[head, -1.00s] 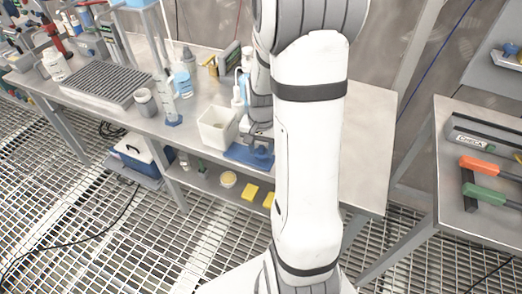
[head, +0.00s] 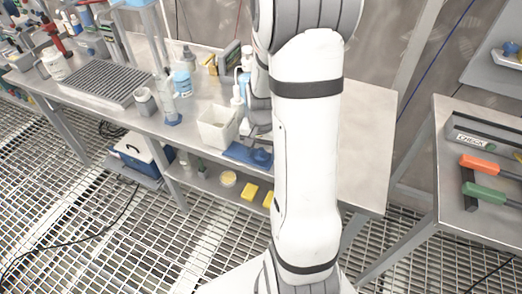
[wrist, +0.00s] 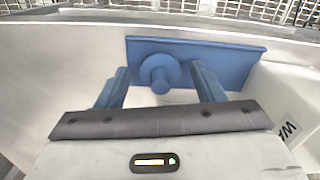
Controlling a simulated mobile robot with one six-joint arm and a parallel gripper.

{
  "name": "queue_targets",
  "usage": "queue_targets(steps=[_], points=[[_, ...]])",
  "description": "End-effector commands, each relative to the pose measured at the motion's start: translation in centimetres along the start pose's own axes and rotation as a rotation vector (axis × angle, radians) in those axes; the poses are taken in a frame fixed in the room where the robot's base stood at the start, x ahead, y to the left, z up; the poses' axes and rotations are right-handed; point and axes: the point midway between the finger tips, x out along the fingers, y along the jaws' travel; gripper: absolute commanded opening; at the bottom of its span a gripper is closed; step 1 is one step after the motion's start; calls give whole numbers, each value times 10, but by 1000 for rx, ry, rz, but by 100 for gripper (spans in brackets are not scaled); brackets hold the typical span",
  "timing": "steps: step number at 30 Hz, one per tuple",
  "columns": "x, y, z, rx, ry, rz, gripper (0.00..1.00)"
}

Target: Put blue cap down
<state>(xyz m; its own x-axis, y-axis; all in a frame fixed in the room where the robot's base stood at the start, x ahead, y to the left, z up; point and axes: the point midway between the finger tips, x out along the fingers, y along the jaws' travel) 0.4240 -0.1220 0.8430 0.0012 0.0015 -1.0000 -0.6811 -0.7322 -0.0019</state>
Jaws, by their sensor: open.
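The blue cap (wrist: 160,74), a round disc with a knob, rests on a blue mat (wrist: 226,62) in the wrist view. In the head view the cap (head: 262,158) sits on the mat (head: 238,153) at the bench's front edge, partly hidden by my arm. My gripper (wrist: 160,86) is open, its two blue fingers apart on either side of the cap's knob in the wrist view. I see no finger touching the cap. In the head view my arm hides most of the gripper.
A white bin (head: 217,128) stands just left of the mat; its lettered wall (wrist: 290,122) shows close in the wrist view. Bottles (head: 182,82) and a grated tray (head: 105,82) stand farther left. The bench right of my arm (head: 365,150) is clear.

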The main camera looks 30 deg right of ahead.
Motion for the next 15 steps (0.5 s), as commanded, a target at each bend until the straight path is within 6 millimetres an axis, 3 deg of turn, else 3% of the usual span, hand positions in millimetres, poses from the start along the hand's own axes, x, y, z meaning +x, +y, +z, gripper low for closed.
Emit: queue_targets(steps=[5,15], points=[[-15,0,-1,1,4,-2,62],[-88,0,-1,1,5,-2,62]])
